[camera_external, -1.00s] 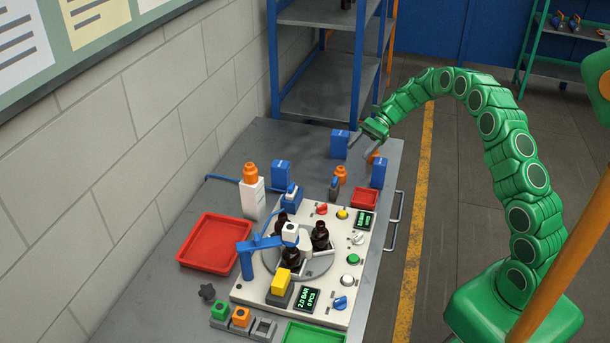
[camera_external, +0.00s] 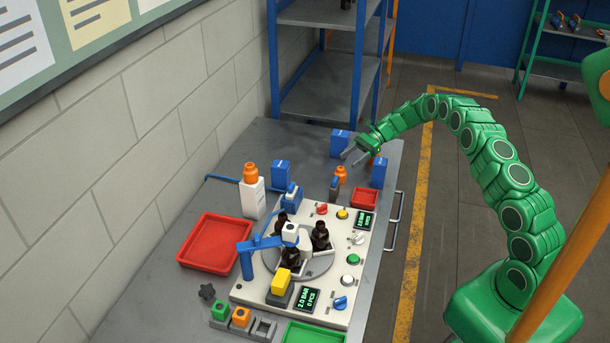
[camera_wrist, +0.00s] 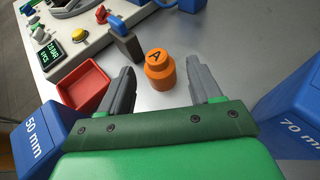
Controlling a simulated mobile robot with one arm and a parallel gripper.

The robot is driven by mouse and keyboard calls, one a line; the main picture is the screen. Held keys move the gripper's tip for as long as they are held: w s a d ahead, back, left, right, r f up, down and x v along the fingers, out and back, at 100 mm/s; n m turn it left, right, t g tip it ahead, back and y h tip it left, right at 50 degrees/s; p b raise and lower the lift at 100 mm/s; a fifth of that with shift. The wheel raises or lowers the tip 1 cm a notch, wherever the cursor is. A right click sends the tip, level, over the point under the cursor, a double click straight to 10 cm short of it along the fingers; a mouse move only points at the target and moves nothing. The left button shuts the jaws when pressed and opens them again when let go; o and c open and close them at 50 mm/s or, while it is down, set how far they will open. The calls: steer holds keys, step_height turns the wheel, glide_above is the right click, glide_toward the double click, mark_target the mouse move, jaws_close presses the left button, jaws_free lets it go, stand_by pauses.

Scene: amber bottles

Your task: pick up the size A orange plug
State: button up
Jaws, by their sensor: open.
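The orange plug marked A (camera_wrist: 159,70) stands upright on the grey bench top in the wrist view. In the outside view the plug (camera_external: 340,174) stands behind the machine panel, near the blue blocks. My gripper (camera_external: 352,158) is open and empty, just beyond the plug and above the bench. In the wrist view my gripper (camera_wrist: 161,84) has one finger on each side of the plug in the picture, with gaps to both. Whether the fingertips are at its height is hard to tell.
A blue 50 mm block (camera_wrist: 38,135) and a blue 70 mm block (camera_wrist: 295,115) flank my gripper. A small red tray (camera_wrist: 84,86) and an upright grey-and-blue part (camera_wrist: 125,44) stand near the plug. Another orange thing (camera_external: 379,156) is partly hidden by my gripper.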

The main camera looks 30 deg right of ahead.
mark_target(342, 167)
steer(key=shift+s+x, duration=0.2)
steer(key=shift+x, duration=2.85)
steer(key=c, duration=1.1)
